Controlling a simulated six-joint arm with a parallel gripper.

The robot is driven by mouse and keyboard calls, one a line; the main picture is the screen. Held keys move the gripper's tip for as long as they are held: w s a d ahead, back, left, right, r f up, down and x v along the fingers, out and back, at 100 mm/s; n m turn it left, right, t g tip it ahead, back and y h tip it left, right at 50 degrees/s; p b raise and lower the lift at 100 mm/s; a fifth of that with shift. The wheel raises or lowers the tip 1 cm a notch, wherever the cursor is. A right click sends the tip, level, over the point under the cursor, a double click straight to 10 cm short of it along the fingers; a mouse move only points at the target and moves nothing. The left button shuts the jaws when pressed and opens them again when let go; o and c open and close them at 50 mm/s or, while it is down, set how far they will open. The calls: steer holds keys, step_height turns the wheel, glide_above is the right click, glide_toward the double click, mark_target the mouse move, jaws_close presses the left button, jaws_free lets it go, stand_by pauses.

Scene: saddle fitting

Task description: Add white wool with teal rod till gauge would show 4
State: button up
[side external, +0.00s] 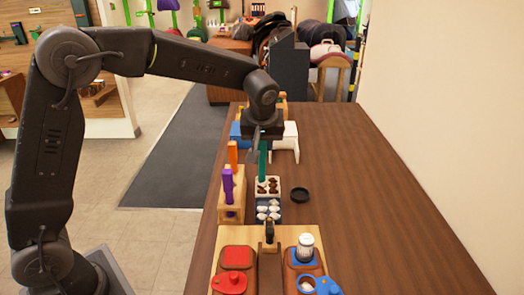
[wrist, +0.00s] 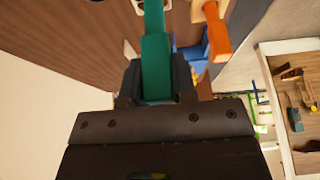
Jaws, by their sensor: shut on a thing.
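My gripper (side external: 262,137) is shut on the teal rod (side external: 263,162), which hangs upright with its lower end at the white tray (side external: 280,181) of brown tufts; I cannot tell if it touches. In the wrist view the teal rod (wrist: 155,58) runs up from between the fingers of my gripper (wrist: 155,85). White wool tufts (side external: 268,213) lie in the dark blue tray (side external: 278,203) just in front. A small dark upright piece (side external: 269,231), perhaps the gauge, stands mid-board.
Purple (side external: 227,186) and orange (side external: 232,155) rods stand in a wooden rack (side external: 233,208) left of the trays. A red lid-like piece (side external: 230,283) and a blue one (side external: 327,286) lie in front. The table's right side is clear.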

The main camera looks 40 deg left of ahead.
step_height(320, 180, up, 9)
steer(key=shift+r, duration=0.2)
steer(key=s+d+m+h, duration=0.15)
steer(key=s+d, duration=0.25)
steer(key=d, duration=0.5)
steer(key=s+d+m+t, duration=0.1)
steer(key=s+d+m, duration=0.1)
steer(key=s+d, duration=0.45)
steer(key=s+d+m, duration=0.2)
steer(key=s+d, duration=0.1)
steer(key=d, duration=0.7)
step_height(320, 180, down, 10)
steer(key=shift+d, duration=0.25)
steer(key=shift+w+f+h, duration=0.1)
steer(key=shift+f+h, duration=0.15)
steer(key=shift+f, duration=1.65)
stand_by(0.3)
step_height(320, 180, up, 8)
stand_by(1.2)
stand_by(0.4)
